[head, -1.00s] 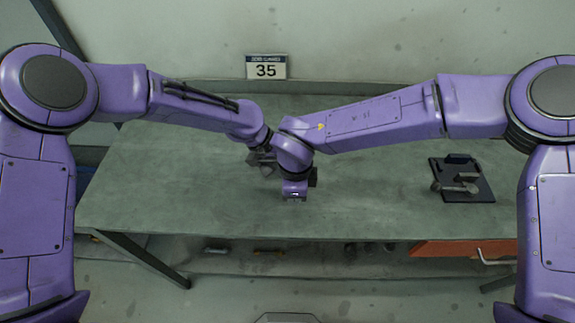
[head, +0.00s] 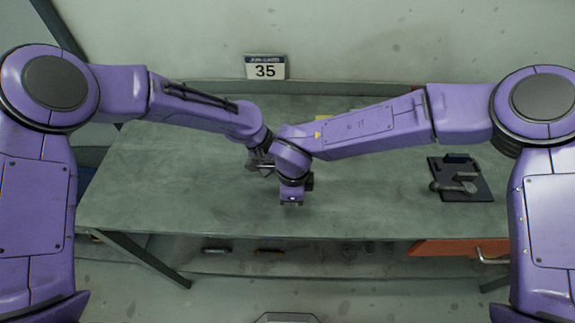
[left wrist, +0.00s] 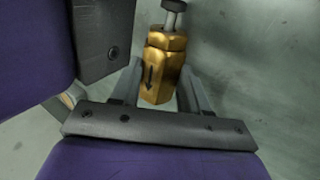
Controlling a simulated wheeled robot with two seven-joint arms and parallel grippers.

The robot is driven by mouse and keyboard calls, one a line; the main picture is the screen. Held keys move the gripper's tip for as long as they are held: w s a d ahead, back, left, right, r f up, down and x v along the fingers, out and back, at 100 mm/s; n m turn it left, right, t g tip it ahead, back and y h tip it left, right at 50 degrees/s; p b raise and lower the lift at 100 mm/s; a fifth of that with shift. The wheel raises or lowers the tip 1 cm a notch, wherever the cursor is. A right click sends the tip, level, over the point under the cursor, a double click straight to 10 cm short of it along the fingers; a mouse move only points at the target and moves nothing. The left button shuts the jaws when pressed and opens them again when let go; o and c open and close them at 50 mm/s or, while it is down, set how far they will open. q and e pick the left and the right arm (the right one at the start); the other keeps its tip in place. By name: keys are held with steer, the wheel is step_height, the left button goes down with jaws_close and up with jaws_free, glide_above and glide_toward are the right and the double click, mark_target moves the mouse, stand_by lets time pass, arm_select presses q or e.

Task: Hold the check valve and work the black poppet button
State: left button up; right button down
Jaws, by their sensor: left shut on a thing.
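The check valve (left wrist: 160,68) is a brass hex body with a black arrow on its face, seen in the left wrist view. A grey stem with a darker end (left wrist: 173,10) sticks out of its far end, at the top edge of the picture. My left gripper (left wrist: 160,92) is shut on the valve's near part. In the head view the left gripper (head: 260,163) is beside my right wrist, and the valve cannot be made out there. My right gripper (head: 292,198) is close by; its fingers are hidden, so its opening cannot be told.
A dark fixture with grey parts (head: 460,180) stands on the right of the green-grey table (head: 170,190). An orange drawer (head: 450,247) is under the front right edge. The table's left side is clear.

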mark_target(294, 221)
steer(key=shift+s+d+f+h, duration=0.15)
steer(key=shift+s+d+f, duration=0.05)
steer(key=shift+f, duration=0.4)
steer(key=shift+s+d+f+h, duration=0.15)
steer(key=shift+d+f, duration=0.05)
steer(key=shift+f, duration=0.35)
steer(key=shift+s+a+f, duration=0.1)
steer(key=shift+s+a, duration=0.05)
steer(key=shift+s, duration=0.35)
steer(key=shift+s+a+f, duration=0.1)
steer(key=shift+s, duration=0.35)
steer(key=shift+s+r, duration=0.1)
steer(key=shift+s, duration=0.3)
steer(key=shift+s+d, duration=0.15)
steer(key=shift+d, duration=0.05)
steer(key=shift+w+r, duration=0.2)
steer(key=shift+r, duration=1.7)
steer(key=shift+w+r, duration=0.2)
steer(key=shift+r, duration=1.7)
